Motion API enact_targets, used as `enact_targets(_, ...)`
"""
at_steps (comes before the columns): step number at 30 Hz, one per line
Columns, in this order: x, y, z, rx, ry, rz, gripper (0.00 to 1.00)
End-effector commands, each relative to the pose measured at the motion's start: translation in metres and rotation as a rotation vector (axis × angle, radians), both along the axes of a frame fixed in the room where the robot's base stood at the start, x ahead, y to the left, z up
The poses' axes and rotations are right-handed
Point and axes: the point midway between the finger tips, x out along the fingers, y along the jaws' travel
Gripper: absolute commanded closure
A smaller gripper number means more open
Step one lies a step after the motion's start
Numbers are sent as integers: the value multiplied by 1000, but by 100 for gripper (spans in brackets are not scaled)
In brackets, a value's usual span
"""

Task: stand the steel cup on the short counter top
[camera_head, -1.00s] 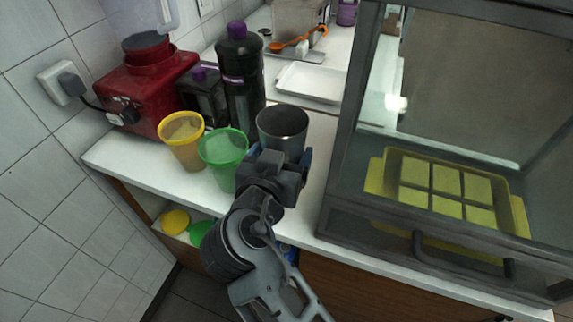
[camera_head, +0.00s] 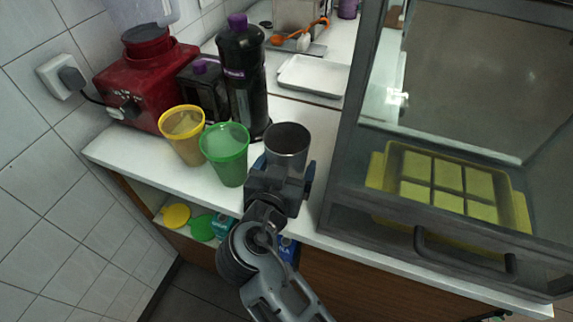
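The steel cup (camera_head: 288,143) is upright over the white counter top (camera_head: 150,163), between the green cup and the glass case. My gripper (camera_head: 285,172) is around the cup from the front, one blue-tipped finger on each side, and looks shut on it. The gripper hides the cup's lower part and base, so I cannot tell whether it touches the counter.
The green cup (camera_head: 226,152) stands close to the left, with the yellow cup (camera_head: 183,135) beyond it. A dark bottle (camera_head: 243,85) and a red blender (camera_head: 145,80) are behind. The glass case (camera_head: 345,160) stands close to the right. A white tray (camera_head: 312,76) lies farther back.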

Motion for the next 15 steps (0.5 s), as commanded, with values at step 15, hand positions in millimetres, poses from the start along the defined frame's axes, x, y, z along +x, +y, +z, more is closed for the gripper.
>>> enact_targets(15,-7,2,4,-1,-1,1,0)
